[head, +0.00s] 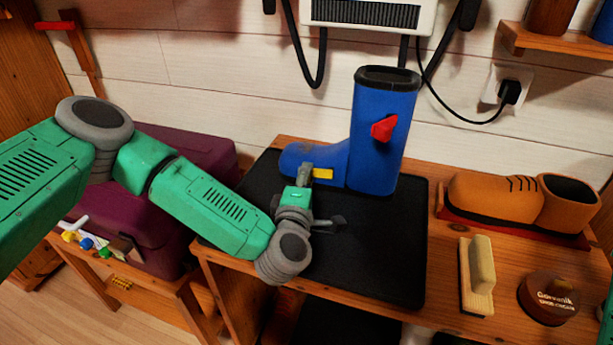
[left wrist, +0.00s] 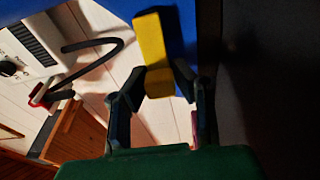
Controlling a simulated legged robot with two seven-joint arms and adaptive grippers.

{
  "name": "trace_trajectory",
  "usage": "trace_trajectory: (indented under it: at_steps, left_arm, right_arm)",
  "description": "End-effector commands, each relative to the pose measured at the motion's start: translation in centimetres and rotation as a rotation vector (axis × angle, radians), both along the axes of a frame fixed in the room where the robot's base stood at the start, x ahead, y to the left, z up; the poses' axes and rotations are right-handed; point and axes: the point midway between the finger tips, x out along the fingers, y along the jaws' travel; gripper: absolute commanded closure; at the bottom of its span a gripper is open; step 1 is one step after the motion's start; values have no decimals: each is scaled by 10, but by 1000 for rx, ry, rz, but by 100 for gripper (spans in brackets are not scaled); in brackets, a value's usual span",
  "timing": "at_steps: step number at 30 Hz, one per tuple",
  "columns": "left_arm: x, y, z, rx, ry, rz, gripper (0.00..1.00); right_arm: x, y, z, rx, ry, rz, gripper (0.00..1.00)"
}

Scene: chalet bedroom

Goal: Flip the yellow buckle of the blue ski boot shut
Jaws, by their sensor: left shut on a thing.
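The blue ski boot (head: 383,150) stands upright on a black mat (head: 395,250), its toe pointing left. The yellow buckle (head: 322,174) is low on the boot, over the foot. In the left wrist view the yellow buckle (left wrist: 151,42) is a long bar against the blue shell. My left gripper (head: 308,178) is at the boot's foot. In the left wrist view its fingers (left wrist: 158,82) are on both sides of the buckle's lower end, shut on it. The gripper hides part of the boot's foot in the head view. My right gripper is out of view.
A red buckle (head: 384,127) sticks out of the boot's shaft. A brown shoe (head: 495,198), a brush (head: 480,275) and a round brown tin (head: 548,300) are on the right of the bench. A white heater with black hoses (head: 368,14) hangs above the boot. A maroon case (head: 165,215) is at left.

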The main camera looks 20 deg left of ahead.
Motion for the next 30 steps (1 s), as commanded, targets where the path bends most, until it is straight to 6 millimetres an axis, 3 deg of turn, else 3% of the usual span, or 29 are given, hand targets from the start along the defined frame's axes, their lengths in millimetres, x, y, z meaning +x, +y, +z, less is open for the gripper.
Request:
trace_trajectory:
  at_steps: [8,17,18,19,30]
  left_arm:
    - [8,6,-2,3,5,-146,100]
    - [9,6,-4,3,8,-159,100]
    - [9,6,-4,3,8,-159,69]
    - [9,6,-4,3,8,-159,58]
    - [6,4,-2,2,5,-162,57]
  right_arm:
    - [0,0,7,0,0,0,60]
    - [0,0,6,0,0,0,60]
    - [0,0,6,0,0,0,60]
    - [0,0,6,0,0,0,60]
    - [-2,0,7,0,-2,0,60]
